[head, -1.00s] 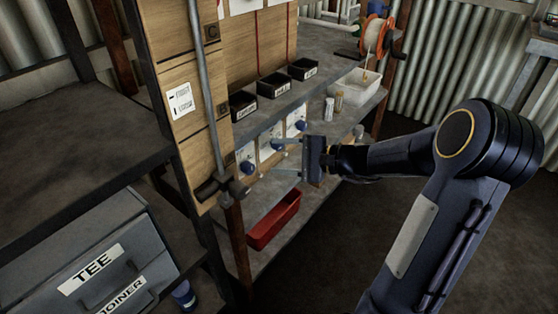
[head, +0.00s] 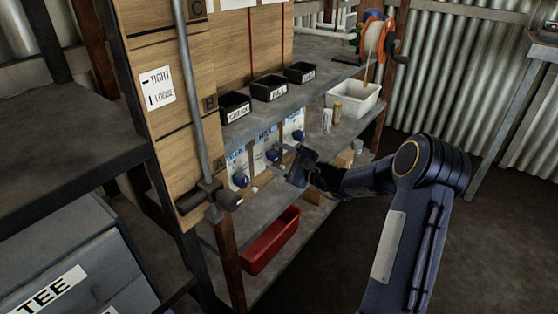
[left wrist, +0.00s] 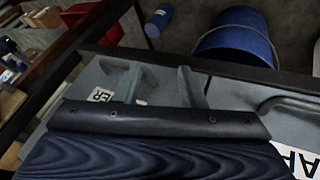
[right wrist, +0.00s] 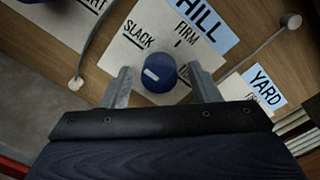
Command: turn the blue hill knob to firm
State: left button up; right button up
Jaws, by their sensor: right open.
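The blue hill knob (head: 272,155) sits on a white panel under the HILL label, the middle of three knobs in the head view. In the right wrist view the hill knob (right wrist: 158,72) has a white mark on its left side. SLACK is printed to its upper left and FIRM to its upper right; a third word is partly hidden. My right gripper (head: 281,159) is open and faces the knob. In the right wrist view its fingers (right wrist: 161,82) are apart on either side of the knob.
Another blue knob (head: 241,180) is left of the hill knob, and one (head: 297,137) is right of it. A grey pipe (head: 197,110) stands at the board's left. Black bins (head: 269,91) line the shelf above; a red tray (head: 270,243) is below.

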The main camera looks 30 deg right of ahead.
jog(key=shift+c, duration=0.3)
jog(key=c, duration=0.9)
jog(key=shift+c, duration=0.2)
jog(key=m+p, duration=0.4)
jog(key=m, duration=0.1)
jog(key=shift+r+p, duration=0.2)
jog(key=shift+p, duration=0.1)
jog(key=m+p, duration=0.6)
jog(key=shift+m, duration=0.3)
jog(key=m+p, duration=0.3)
jog(key=m, duration=0.1)
jog(key=shift+f+t, duration=0.1)
jog(key=shift+t, duration=0.2)
jog(key=shift+f+m+p, duration=0.1)
jog(key=shift+m+p, duration=0.9)
jog(key=shift+m, duration=0.3)
jog(key=shift+h, duration=0.4)
